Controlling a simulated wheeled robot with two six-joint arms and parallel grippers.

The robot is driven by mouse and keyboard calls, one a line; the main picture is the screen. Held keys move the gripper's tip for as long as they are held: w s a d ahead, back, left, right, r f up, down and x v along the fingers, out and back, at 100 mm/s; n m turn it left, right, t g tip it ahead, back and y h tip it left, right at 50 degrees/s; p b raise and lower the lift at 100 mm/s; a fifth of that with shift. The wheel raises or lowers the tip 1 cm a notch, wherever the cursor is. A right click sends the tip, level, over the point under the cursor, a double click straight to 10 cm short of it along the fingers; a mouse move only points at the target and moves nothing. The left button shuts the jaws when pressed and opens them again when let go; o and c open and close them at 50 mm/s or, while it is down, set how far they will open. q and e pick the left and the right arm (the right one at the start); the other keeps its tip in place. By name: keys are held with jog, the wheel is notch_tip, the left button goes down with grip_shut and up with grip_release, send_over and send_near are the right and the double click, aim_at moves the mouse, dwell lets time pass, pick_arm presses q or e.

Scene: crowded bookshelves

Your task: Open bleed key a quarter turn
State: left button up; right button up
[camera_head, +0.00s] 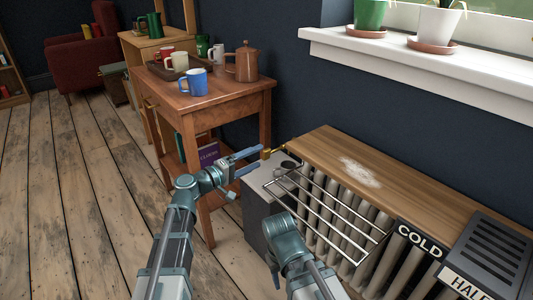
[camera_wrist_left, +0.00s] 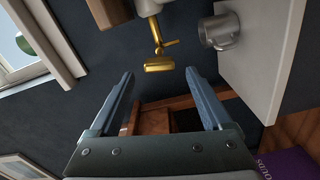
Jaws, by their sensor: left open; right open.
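My left gripper (camera_head: 250,162) is open and empty, pointing at the key. In the left wrist view (camera_wrist_left: 159,73) the bar lies between the lines of its two fingertips, seemingly just beyond them. My right gripper (camera_head: 274,268) is low in front of the radiator's side; its fingers are mostly hidden by my arm.
A grey metal cup (camera_wrist_left: 220,30) stands beside the key on a pale box top (camera_head: 262,182). A wire rack (camera_head: 335,218) lies over the radiator front. A wooden table (camera_head: 230,97) with a blue mug (camera_head: 194,82) and copper pot (camera_head: 246,65) stands left. Floor is clear at left.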

pick_arm(q)
jog(key=v, duration=0.6)
jog(key=shift+s+a, duration=0.1)
jog(key=shift+s, duration=0.1)
pick_arm(e)
jog(key=shift+s, duration=0.1)
